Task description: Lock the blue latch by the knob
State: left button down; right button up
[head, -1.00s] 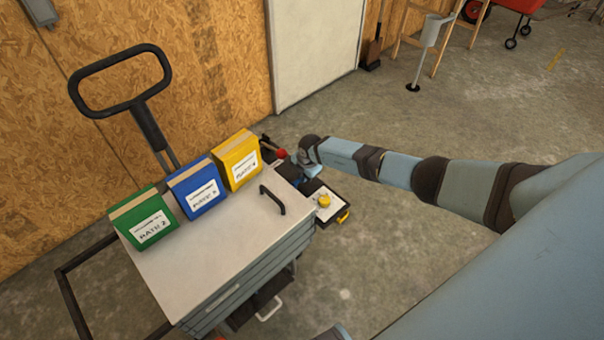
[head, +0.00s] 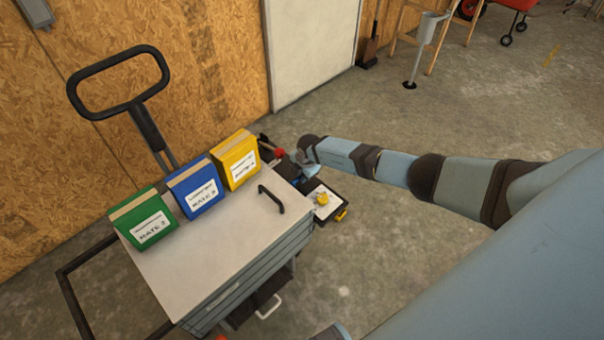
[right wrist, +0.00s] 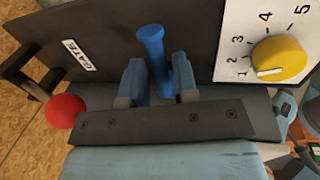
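The blue latch's knob (right wrist: 150,36) stands up on its stem from a dark panel in the right wrist view. My right gripper (right wrist: 158,68) is open, with one finger on each side of the blue stem. A small gap shows beside the stem, so the fingers do not look closed on it. In the head view my right gripper (head: 306,172) is at the far right corner of the cart, and the latch is too small to make out there. My left gripper is not in view.
A yellow dial (right wrist: 279,58) on a white numbered plate is to the right of the latch. A red ball knob (right wrist: 64,110) and a "GATE" label (right wrist: 79,54) are to the left. The grey cart (head: 215,255) carries green, blue and yellow boxes.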

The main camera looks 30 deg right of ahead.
jog(key=shift+r, duration=0.3)
notch_tip(320, 180, up, 13)
jog(key=s+p, duration=0.2)
jog(key=shift+s+d+p, duration=0.25)
jog(key=shift+s+p, duration=0.05)
